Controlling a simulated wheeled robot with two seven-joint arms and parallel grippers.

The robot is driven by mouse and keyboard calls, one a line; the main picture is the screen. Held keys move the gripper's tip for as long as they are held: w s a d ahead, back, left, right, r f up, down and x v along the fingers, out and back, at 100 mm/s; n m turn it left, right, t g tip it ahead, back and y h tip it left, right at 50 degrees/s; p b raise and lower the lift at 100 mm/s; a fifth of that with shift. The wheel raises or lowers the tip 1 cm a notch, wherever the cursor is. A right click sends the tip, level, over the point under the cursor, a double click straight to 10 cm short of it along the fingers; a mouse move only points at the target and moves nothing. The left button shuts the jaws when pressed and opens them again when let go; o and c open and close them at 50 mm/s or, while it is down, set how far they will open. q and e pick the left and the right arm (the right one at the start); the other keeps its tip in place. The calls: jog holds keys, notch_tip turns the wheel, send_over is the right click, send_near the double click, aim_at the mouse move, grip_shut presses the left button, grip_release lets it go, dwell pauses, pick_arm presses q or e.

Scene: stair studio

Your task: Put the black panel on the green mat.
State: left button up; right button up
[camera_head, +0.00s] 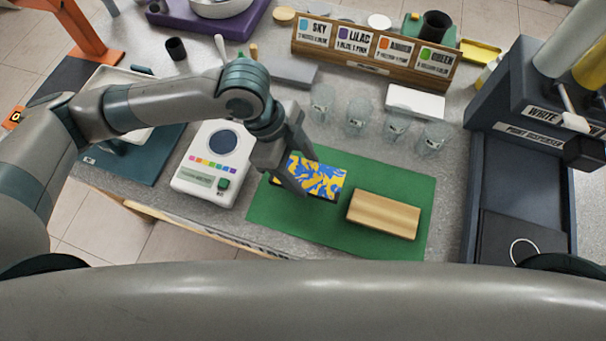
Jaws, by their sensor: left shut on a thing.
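My left gripper (293,172) reaches in from the upper left and is shut on a panel (318,178). This panel has dark, near-black edges and a blue, yellow and white swirled top. It is over the green mat (290,222); whether it touches the mat or is held just above it, I cannot tell. The fingers cover its left end. A plain wooden block (384,214) lies on the mat just right of the panel, with a narrow gap between them. My right gripper is not in view.
A white scale (210,165) stands left of the mat. Several clear cups (355,118) stand behind it, before a wooden rack of labelled cards (374,52). A dark paint dispenser (530,120) stands at the right. The mat's front left is free.

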aim_at(299, 173)
pick_arm(q)
jog(key=shift+f+p, duration=0.55)
jog(key=shift+f, duration=1.45)
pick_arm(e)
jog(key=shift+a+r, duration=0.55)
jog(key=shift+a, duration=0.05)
pick_arm(q)
jog(key=o, duration=1.2)
jog(key=shift+f, duration=0.1)
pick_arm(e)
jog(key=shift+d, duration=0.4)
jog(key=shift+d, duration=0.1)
